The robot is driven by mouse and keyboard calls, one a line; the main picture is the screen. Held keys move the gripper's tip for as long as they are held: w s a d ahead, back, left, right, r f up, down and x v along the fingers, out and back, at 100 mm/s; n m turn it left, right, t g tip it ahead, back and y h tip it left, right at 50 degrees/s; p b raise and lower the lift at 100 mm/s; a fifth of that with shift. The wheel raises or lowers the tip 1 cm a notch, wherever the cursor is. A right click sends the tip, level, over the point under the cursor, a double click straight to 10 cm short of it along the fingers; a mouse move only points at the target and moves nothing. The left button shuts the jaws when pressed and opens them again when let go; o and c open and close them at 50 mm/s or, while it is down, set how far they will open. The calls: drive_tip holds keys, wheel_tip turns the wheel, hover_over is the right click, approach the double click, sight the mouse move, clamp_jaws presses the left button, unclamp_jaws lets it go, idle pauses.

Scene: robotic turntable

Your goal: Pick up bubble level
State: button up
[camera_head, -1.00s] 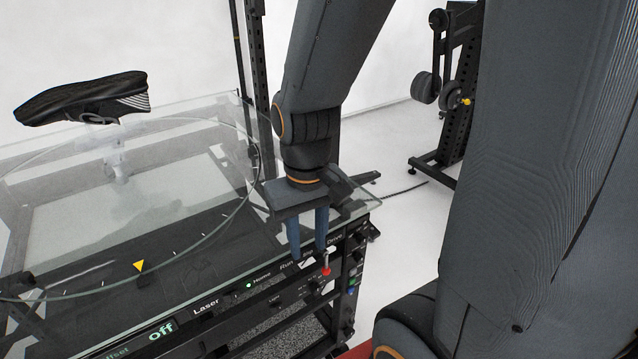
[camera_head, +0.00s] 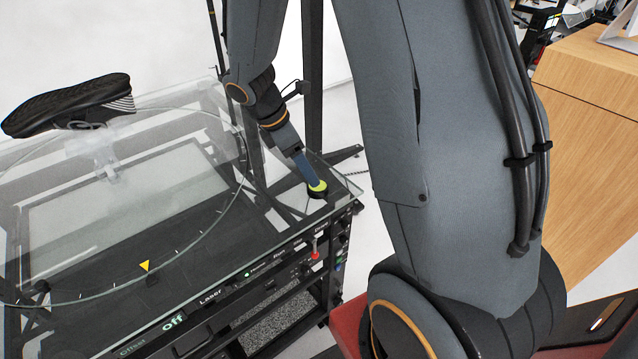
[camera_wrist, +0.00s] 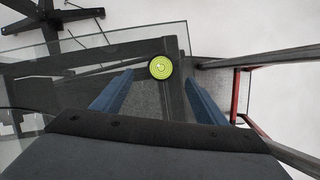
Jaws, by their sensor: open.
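The bubble level (camera_head: 318,187) is a small round disc with a yellow-green top and a dark rim. It sits on the glass top near its right corner in the head view. It also shows in the wrist view (camera_wrist: 160,67), just beyond the fingertips and between their lines. My gripper (camera_head: 312,178) is right at the level in the head view, with its blue fingers pointing down toward it. In the wrist view my gripper (camera_wrist: 157,82) is open, with one blue finger on each side and nothing between them. Whether a finger touches the level cannot be told.
The glass turntable (camera_head: 200,235) carries a black shoe (camera_head: 70,103) on a clear stand at the left. A control panel with a red-tipped switch (camera_head: 315,255) runs along the front edge. A wooden cabinet (camera_head: 590,130) stands at the right.

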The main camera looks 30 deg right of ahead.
sight(318, 188)
drive_tip(key=shift+p+x, duration=0.85)
drive_tip(key=shift+x, duration=2.7)
drive_tip(key=shift+s, duration=0.15)
drive_tip(key=c, duration=1.2)
drive_tip(key=shift+r, duration=0.15)
